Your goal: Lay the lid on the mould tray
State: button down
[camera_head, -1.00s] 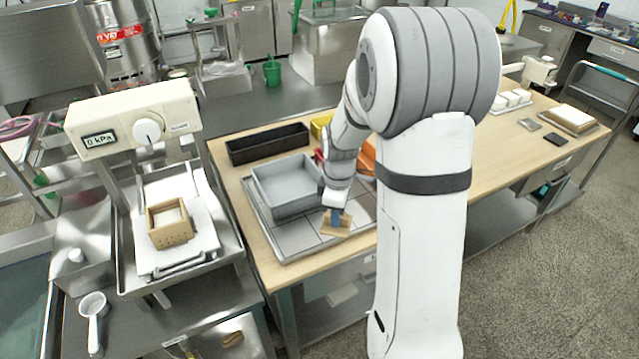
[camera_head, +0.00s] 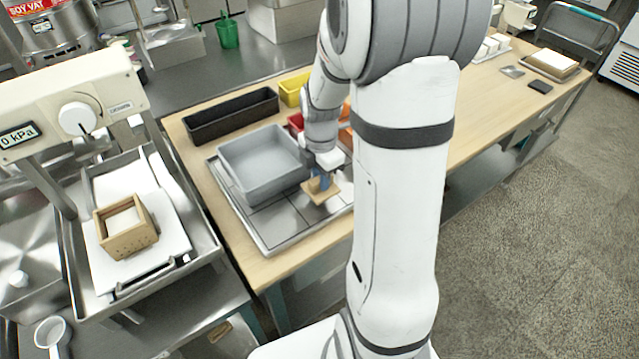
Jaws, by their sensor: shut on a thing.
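The lid (camera_head: 325,194) is a small flat wooden plate with a blue grip on top. My gripper (camera_head: 321,176) is shut on that blue grip, just right of a grey bin. The lid is over the steel-rimmed tiled tray (camera_head: 277,229) on the wooden table; whether it touches the tray is unclear. The open wooden mould tray (camera_head: 127,241), a small box with holes in its side and white stuff inside, stands on a white board (camera_head: 176,238) at the left, under the press. My gripper is well to the right of it.
The grey bin (camera_head: 254,188) stands between my gripper and the mould. The press head (camera_head: 70,110), with a dial and a "0 kPa" display, overhangs behind the mould. A black bin (camera_head: 232,117) and yellow bin (camera_head: 292,91) stand behind. A white ladle (camera_head: 50,334) lies front left.

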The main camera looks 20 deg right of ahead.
jog(key=shift+s+f, duration=0.1)
jog(key=shift+f, duration=1.55)
jog(key=shift+f, duration=0.15)
jog(key=c, duration=1.3)
grip_release()
